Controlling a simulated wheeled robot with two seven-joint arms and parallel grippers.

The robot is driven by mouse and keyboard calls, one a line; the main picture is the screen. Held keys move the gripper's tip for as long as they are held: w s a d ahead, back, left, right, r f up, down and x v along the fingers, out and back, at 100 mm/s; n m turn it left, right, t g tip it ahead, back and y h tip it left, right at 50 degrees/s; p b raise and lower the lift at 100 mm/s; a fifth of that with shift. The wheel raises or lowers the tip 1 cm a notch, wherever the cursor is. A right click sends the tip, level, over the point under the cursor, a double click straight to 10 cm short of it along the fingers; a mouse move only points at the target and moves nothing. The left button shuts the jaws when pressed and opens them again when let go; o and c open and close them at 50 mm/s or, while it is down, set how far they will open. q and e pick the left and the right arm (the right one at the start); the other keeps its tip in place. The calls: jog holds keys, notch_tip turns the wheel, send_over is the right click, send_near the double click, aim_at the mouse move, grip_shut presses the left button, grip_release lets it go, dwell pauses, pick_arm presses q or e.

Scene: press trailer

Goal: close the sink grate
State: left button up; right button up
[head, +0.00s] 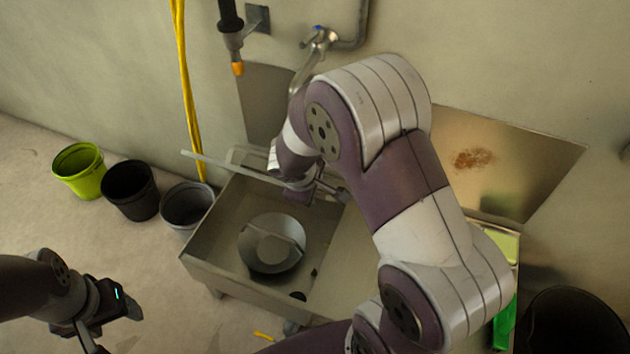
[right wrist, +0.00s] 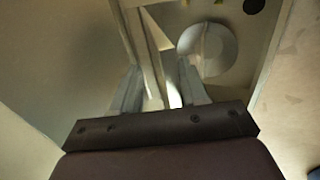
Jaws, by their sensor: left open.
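The sink (head: 208,240) is a square metal basin against the wall. Its grate (head: 228,162) shows as pale bars raised above the sink's back left rim, partly hidden behind my right arm. My right gripper (head: 322,192) is over the back of the basin, mostly hidden by its own arm. In the right wrist view, my right gripper's fingers (right wrist: 160,88) stand apart, with pale bars of the grate (right wrist: 150,50) showing between and beyond them; contact cannot be told. My left gripper (head: 117,325) is open and empty, low at the left, away from the sink.
A round metal dish (head: 272,243) lies in the basin. Green (head: 79,172), black (head: 130,190) and grey (head: 187,206) buckets stand left of the sink. A tap (head: 318,42) and a yellow hose (head: 184,80) are at the wall. A dark bin (head: 572,322) stands at the lower right.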

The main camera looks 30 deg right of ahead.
jog(key=shift+s+a+f, duration=0.2)
jog(key=shift+a, duration=0.05)
jog(key=shift+r, duration=0.15)
jog(key=p+v, duration=0.7)
jog(key=v, duration=0.3)
jog(key=shift+d+r+p, duration=0.2)
jog(key=shift+r+p, duration=0.2)
jog(key=shift+r, duration=0.05)
jog(key=shift+w, duration=0.2)
